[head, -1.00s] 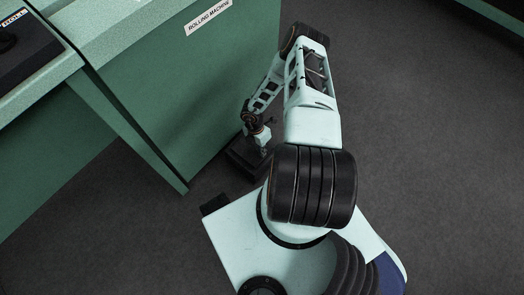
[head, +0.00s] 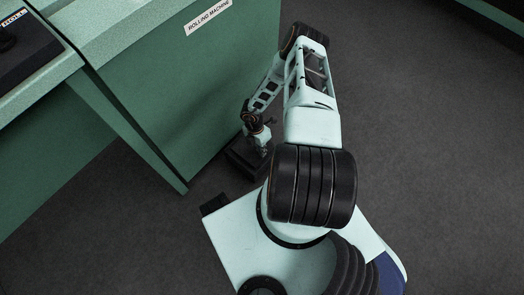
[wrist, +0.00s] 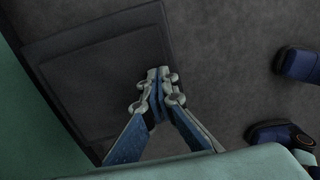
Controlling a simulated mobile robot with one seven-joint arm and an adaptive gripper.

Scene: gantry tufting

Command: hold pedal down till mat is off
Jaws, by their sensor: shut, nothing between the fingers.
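The pedal is a low dark block (head: 240,162) on the floor against the foot of the green rolling machine. In the wrist view it is a broad dark plate (wrist: 100,75) with a raised inner pad, filling the upper left. My gripper (head: 264,152) points down at the pedal. In the wrist view its fingertips (wrist: 157,78) are together, empty, and over the pedal's right edge. I cannot tell whether they touch the pad or how far it is pressed. I cannot make out a mat in these views.
The green rolling machine (head: 200,85) stands close beside my gripper, its side panel upright. A dark panel labelled ROLL (head: 28,50) lies on the green worktop at upper left, with a black knob-like part. Grey floor to the right is clear.

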